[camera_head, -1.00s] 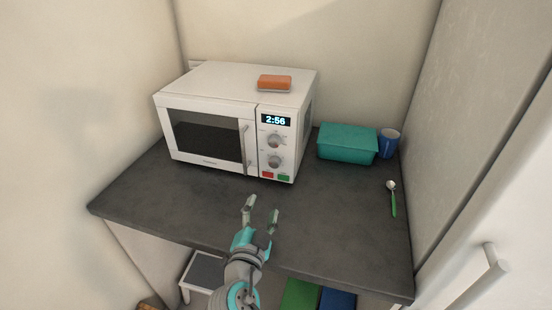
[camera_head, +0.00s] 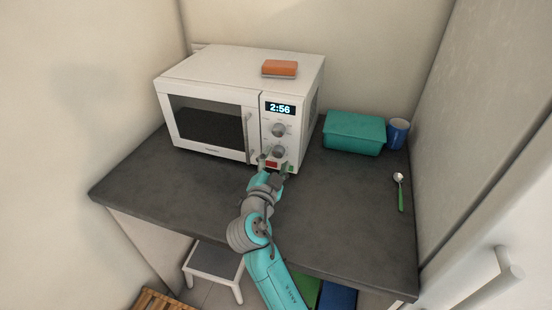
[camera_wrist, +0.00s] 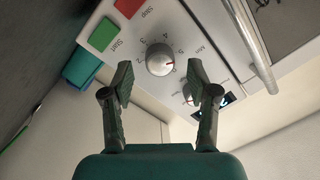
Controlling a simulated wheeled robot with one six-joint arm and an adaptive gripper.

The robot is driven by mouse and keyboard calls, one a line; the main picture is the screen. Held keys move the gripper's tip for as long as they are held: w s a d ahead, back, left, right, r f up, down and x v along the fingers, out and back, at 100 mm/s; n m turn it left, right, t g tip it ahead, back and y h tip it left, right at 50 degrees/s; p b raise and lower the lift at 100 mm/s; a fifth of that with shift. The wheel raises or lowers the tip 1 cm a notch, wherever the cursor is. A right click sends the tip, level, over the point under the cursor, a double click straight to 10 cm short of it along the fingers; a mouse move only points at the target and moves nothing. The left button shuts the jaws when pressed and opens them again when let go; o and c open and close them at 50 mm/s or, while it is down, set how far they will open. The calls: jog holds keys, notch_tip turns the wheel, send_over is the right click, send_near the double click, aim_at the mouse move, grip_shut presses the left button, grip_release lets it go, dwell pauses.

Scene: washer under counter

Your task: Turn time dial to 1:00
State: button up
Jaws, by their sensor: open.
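The white microwave (camera_head: 210,75) has a display (camera_head: 280,108) reading 2:56. Below it are an upper dial (camera_head: 278,129) and a lower dial (camera_head: 279,151). In the wrist view, the numbered lower dial (camera_wrist: 160,59) has a red pointer mark and lies between and just beyond my fingertips. The upper dial (camera_wrist: 188,92) is partly hidden behind one finger. My gripper (camera_head: 274,164) is open and empty in front of the lower dial; contact is not visible.
The red stop button (camera_wrist: 128,7) and green start button (camera_wrist: 104,34) are close to my fingers. The door handle (camera_head: 248,136) stands left of the dials. A teal box (camera_head: 354,134), blue cup (camera_head: 397,133) and green-handled spoon (camera_head: 400,192) are to the right. An orange sponge (camera_head: 279,68) lies on top.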

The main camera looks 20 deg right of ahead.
jog(key=shift+w+d, duration=0.3)
jog(key=shift+w, duration=0.15)
grip_shut()
jog(key=shift+n, duration=0.8)
